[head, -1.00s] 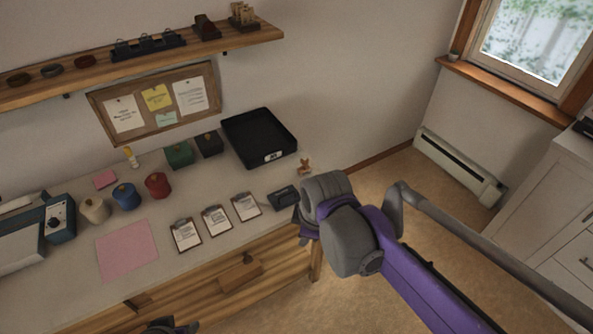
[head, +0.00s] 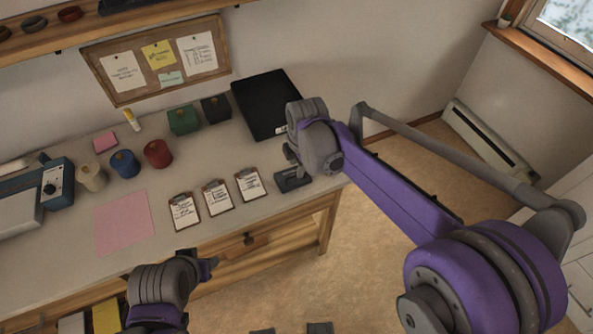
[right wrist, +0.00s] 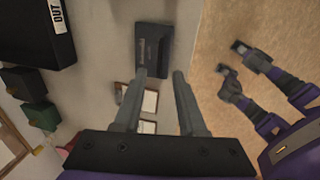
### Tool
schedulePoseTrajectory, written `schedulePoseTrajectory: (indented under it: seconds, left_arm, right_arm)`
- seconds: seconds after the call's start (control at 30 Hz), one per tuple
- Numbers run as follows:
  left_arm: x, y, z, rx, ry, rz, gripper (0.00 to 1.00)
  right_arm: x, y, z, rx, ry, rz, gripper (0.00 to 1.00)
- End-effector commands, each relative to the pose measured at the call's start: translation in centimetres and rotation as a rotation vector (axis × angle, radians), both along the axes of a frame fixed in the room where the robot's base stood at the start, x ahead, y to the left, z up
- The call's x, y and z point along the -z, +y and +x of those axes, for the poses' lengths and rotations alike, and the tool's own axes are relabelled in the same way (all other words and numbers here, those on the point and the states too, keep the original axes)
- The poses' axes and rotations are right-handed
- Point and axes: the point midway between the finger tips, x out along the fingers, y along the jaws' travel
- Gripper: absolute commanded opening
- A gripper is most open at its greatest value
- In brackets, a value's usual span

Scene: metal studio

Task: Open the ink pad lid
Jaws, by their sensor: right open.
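The ink pad (head: 295,181), a small dark flat box, lies near the right front corner of the worktop, right of the clipboards. It also shows at the top of the right wrist view (right wrist: 155,42), where it looks flat and closed. My right gripper (head: 291,158) is above the ink pad's back left side in the head view and partly covers it. In the right wrist view my right gripper (right wrist: 160,73) is open and empty, with its left fingertip overlapping the ink pad. My left gripper (head: 210,267) is low, in front of the table edge; its jaws are unclear.
A black tray (head: 262,112) lies behind the ink pad. Several clipboards (head: 217,196) lie to the left. Green (head: 183,120) and dark (head: 216,107) boxes stand at the back. A pink sheet (head: 124,222) lies farther left. The worktop ends just right of the ink pad.

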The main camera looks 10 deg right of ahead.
Motion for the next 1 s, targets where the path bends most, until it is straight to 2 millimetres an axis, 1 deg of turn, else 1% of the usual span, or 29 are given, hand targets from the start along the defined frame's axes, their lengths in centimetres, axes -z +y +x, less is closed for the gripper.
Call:
schedulePoseTrajectory:
  seconds: [0.03, 0.1, 0.2, 0.3, 0.43, 0.67, 0.8, 0.9, 1.0]
  left_arm:
    - [0.1, 0.0, 0.0, 0.0, 0.0, 0.0, 0.5]
    - [0.2, 0.0, 0.0, 0.0, 0.001, 0.0, 0.5]
    - [0.3, 0.0, 0.0, 0.0, 0.001, 0.0, 0.5]
    - [0.3, 0.0, -0.1, 0.0, 0.001, 0.0, 0.5]
    - [0.3, 0.0, -0.1, 0.0, 0.001, 0.0, 0.5]
    - [0.3, 0.0, -0.1, 0.0, 0.001, 0.0, 0.5]
    - [0.3, 0.0, -0.1, 0.0, 0.001, 0.0, 0.5]
    - [0.3, 0.0, -0.1, 0.0, 0.001, 0.0, 0.5]
    - [0.3, 0.0, -0.1, 0.0, 0.001, 0.0, 0.5]
  right_arm:
    - [1.0, 0.1, 0.2, 0.001, 0.0, 0.0, 0.4]
    - [2.2, 0.1, 0.4, 0.001, 0.0, 0.0, 0.4]
    - [3.4, 0.2, 0.7, 0.001, 0.0, 0.0, 0.4]
    - [4.2, 0.2, 0.8, 0.001, 0.0, 0.0, 0.4]
    - [4.7, 0.3, 0.9, 0.001, 0.0, 0.0, 0.4]
    - [4.7, 0.3, 0.9, 0.001, 0.0, 0.0, 0.4]
    - [4.7, 0.3, 0.9, 0.001, 0.0, 0.0, 0.15]
    - [4.7, 0.3, 0.9, 0.001, 0.0, 0.0, 0.0]
    - [4.7, 0.3, 0.9, 0.001, 0.0, 0.0, 0.0]
